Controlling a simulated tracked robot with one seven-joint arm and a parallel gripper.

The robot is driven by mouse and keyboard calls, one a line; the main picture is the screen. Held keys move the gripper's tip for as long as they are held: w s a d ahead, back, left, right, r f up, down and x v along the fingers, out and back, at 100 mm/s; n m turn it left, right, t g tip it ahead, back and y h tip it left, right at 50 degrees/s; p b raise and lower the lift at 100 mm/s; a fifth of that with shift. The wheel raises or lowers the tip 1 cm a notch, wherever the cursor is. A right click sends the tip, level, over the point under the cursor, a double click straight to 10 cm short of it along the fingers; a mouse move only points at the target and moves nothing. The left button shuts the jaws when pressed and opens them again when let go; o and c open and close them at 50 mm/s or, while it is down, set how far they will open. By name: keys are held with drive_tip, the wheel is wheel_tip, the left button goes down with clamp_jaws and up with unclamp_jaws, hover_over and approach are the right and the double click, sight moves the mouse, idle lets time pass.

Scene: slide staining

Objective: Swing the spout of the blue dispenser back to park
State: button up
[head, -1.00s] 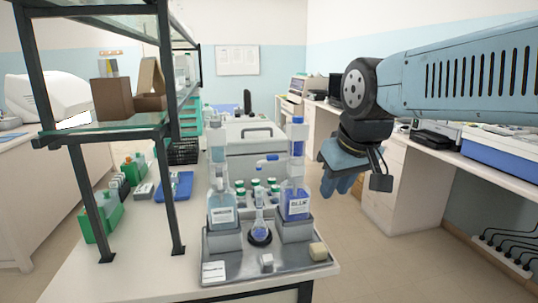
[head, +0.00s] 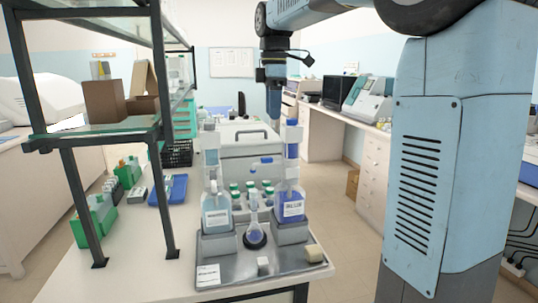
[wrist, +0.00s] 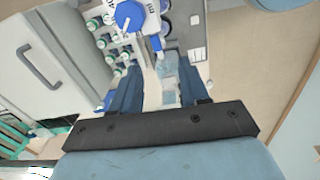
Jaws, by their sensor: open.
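The blue dispenser (head: 290,205) is a bottle of blue liquid with a tall white and blue head, at the right of the metal tray. Its blue-tipped spout (head: 262,162) points left, above a small flask (head: 254,220). My gripper (head: 273,108) is above and slightly left of the dispenser's top, pointing down; its dark fingers partly blend with the background. In the wrist view my gripper (wrist: 158,88) has its blue fingers apart with nothing held between them. A blue dispenser cap (wrist: 129,15) shows beyond the fingertips, at the top of that view.
A paler dispenser (head: 216,210) stands at the tray's left. Several green-capped bottles (head: 250,190) stand behind, before a grey box (head: 240,150). A shelf frame (head: 165,200) rises at left.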

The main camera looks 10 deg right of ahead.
drive_tip(key=w+n, duration=0.1)
drive_tip(key=w, duration=0.1)
approach(268, 164)
drive_tip(key=f, duration=0.4)
drive_tip(key=w+f, duration=0.1)
drive_tip(key=f, duration=0.2)
drive_tip(key=shift+d, duration=0.2)
clamp_jaws()
idle(0.3)
idle(0.4)
